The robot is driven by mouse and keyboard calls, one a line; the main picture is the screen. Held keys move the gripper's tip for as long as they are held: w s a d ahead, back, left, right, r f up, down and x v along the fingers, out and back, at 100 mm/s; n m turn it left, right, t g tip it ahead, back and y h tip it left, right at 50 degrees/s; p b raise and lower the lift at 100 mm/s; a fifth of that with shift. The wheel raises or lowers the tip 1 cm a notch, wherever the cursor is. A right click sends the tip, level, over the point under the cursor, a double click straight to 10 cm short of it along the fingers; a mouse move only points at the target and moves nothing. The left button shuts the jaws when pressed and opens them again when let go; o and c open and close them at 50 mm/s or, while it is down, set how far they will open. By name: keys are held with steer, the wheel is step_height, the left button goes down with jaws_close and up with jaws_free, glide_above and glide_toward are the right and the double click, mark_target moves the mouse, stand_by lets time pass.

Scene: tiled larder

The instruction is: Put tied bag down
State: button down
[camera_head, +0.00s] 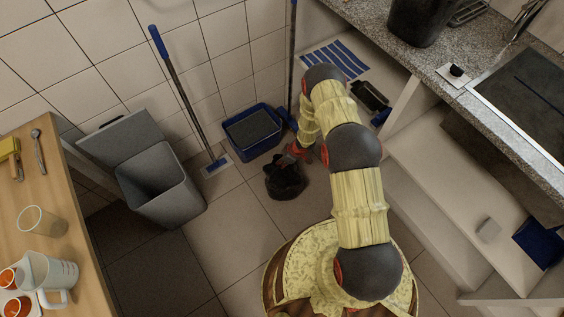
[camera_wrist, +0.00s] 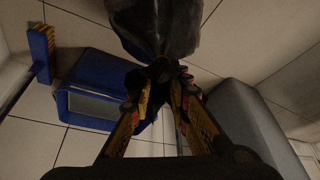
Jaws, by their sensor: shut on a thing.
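A black tied bag (camera_head: 287,180) is at the floor by the blue tub in the head view. I cannot tell whether its underside touches the tiles. My gripper (camera_head: 296,152) is above it, shut on its gathered neck. In the wrist view my gripper's fingers (camera_wrist: 163,76) pinch the neck, and the dark body of the bag (camera_wrist: 158,25) spreads out beyond the fingertips. The lower side of the bag is hidden.
A blue tub (camera_head: 279,118) stands against the wall behind the bag. A wooden counter (camera_head: 60,190) is far left. Floor tiles (camera_head: 222,232) in front are clear.

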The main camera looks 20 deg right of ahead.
steer(key=shift+w, duration=0.1)
steer(key=c, duration=2.1)
jaws_free()
steer(key=shift+f, duration=0.1)
steer(key=shift+c, duration=0.2)
steer(key=o, duration=0.5)
steer(key=shift+c, duration=0.2)
